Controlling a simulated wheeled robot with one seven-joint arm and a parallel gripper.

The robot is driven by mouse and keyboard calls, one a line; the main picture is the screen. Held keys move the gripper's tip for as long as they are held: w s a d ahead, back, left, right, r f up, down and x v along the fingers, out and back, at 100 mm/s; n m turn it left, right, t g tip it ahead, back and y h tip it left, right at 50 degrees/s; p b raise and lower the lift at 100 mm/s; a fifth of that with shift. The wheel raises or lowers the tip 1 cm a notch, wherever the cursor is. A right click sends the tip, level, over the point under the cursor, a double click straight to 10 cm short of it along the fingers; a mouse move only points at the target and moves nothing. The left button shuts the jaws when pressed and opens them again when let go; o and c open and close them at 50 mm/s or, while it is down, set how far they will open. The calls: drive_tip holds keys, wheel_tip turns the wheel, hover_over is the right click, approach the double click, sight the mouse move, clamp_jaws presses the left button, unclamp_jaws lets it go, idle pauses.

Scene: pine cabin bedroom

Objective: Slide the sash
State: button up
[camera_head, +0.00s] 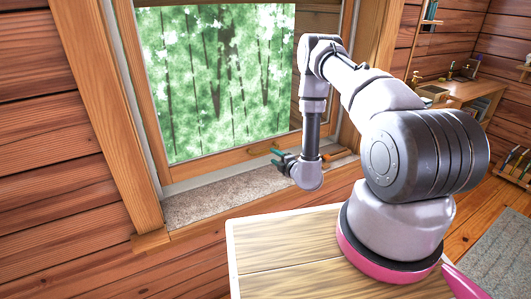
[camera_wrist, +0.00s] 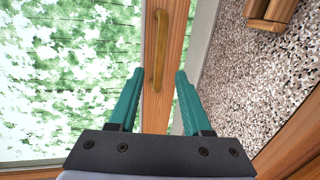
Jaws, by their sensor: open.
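The window sash (camera_head: 215,158) has a pine frame around a large pane showing green trees. Its lower rail stands just above the sill in the head view. In the wrist view the rail (camera_wrist: 154,112) runs up the middle, with a brass bar handle (camera_wrist: 160,50) on it. My gripper (camera_wrist: 160,74) has two teal fingers, spread apart with nothing held. The handle lies ahead, in line with the gap between the fingertips. In the head view my gripper (camera_head: 277,158) is low at the window, close to the rail. Contact with the handle cannot be told.
A speckled stone sill (camera_head: 210,198) runs below the sash and shows on the right in the wrist view (camera_wrist: 240,80). A wooden piece (camera_wrist: 270,12) lies on it. Pine jambs (camera_head: 110,110) flank the window. A desk (camera_head: 465,93) stands at the back right.

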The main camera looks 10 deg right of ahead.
sight(265, 151)
drive_tip(key=x, duration=0.8)
drive_tip(key=shift+w+a, duration=0.15)
drive_tip(key=shift+w, duration=0.05)
clamp_jaws()
drive_tip(key=shift+f, duration=0.1)
idle(1.0)
